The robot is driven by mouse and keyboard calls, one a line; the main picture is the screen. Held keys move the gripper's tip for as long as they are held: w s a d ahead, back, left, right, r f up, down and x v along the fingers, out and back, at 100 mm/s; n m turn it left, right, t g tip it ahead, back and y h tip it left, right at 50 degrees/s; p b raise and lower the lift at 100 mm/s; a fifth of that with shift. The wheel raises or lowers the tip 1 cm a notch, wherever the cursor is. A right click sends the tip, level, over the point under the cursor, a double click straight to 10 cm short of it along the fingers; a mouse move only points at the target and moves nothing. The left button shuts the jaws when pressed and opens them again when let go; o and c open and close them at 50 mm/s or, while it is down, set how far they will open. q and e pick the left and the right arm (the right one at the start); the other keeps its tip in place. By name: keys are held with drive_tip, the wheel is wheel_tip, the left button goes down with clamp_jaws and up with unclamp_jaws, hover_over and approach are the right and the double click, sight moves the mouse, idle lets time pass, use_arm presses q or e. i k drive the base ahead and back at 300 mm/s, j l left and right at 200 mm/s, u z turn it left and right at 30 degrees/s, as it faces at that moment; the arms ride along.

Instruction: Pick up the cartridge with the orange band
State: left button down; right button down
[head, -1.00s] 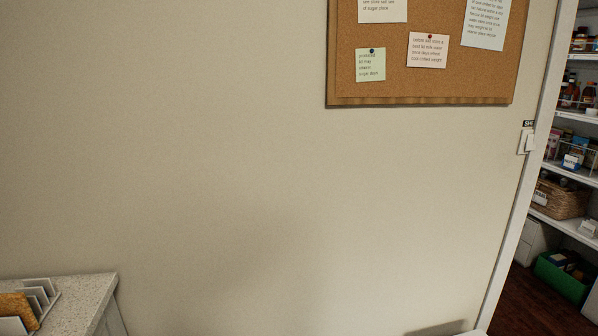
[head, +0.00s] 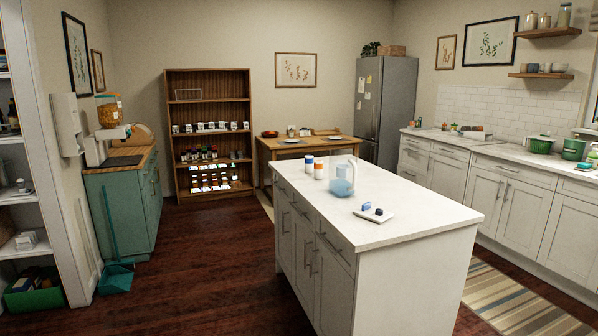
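A small white cartridge with an orange band (head: 319,170) stands upright on the far left part of the white kitchen island (head: 420,219). A similar white one with a blue band (head: 308,165) stands just to its left and slightly behind. A clear pitcher with blue in its lower part (head: 342,184) stands to the right of the orange-banded one. Neither of my grippers shows in the head view, so their state is hidden.
A wooden shelf (head: 207,88) with several jars stands at the back, beside a wooden table (head: 268,147). Dark floor (head: 200,270) is open left of the island.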

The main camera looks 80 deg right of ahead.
sight(319, 164)
drive_tip(key=z, duration=2.9)
drive_tip(key=i+j+z, duration=0.1)
drive_tip(key=i+j, duration=0.2)
drive_tip(key=i+j+z, duration=0.1)
drive_tip(key=i+j, duration=0.2)
drive_tip(key=i+j+z, duration=0.1)
drive_tip(key=i+j, duration=0.2)
drive_tip(key=i+j+z, duration=0.15)
drive_tip(key=j, duration=0.3)
drive_tip(key=i+j+z, duration=0.1)
drive_tip(key=i+j, duration=0.25)
drive_tip(key=i+j+z, duration=0.1)
drive_tip(key=i+j, duration=0.15)
drive_tip(key=j, duration=0.25)
drive_tip(key=i+j+z, duration=0.1)
drive_tip(key=i+j, duration=0.15)
drive_tip(key=j, duration=0.2)
